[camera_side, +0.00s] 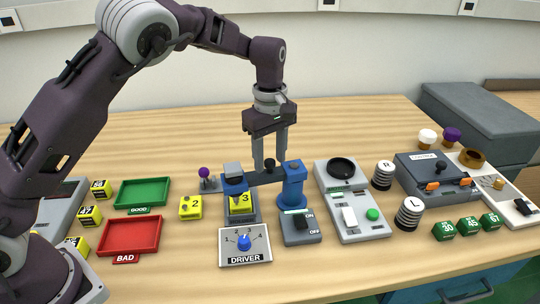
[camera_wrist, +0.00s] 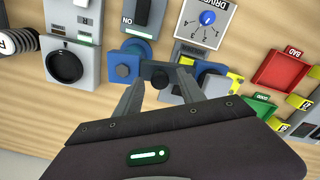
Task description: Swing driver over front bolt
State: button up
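The driver is a dark swing arm (camera_side: 262,178) on a blue post (camera_side: 294,188), with a blue and grey head (camera_side: 234,172) at its left end. The head hangs above the yellow block marked 3 (camera_side: 240,203) in a small fixture. A black knob (camera_side: 269,165) stands on the arm and also shows in the wrist view (camera_wrist: 160,80). My gripper (camera_side: 270,160) points down with its fingers on either side of the knob. It is open, with gaps beside the knob in the wrist view (camera_wrist: 160,88). I cannot make out the front bolt.
A DRIVER dial (camera_side: 244,243) and an ON/OFF switch box (camera_side: 301,227) stand in front. Yellow block 2 (camera_side: 190,207) and a purple-knobbed lever (camera_side: 205,178) are left. Green (camera_side: 143,193) and red (camera_side: 130,235) trays lie farther left. A grey panel (camera_side: 347,205) stands right of the post.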

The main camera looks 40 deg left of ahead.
aim_at(270, 161)
notch_tip(270, 161, up, 7)
jog(key=shift+r, duration=0.1)
dwell(0.3)
jog(key=s+a+r+m+t+h, duration=0.2)
jog(key=s+a+r+m, duration=0.25)
jog(key=s+r, duration=0.75)
jog(key=s+f+m+t+y, duration=0.1)
jog(key=s+m, duration=0.4)
jog(key=s, duration=0.5)
jog(key=s+a+f+m+t+y, duration=0.1)
jog(key=s+m, duration=0.4)
jog(key=s, duration=0.6)
notch_tip(270, 161, down, 3)
jog(key=shift+a+r+t, duration=0.1)
jog(key=shift+a+t, duration=0.1)
jog(key=shift+t, duration=0.6)
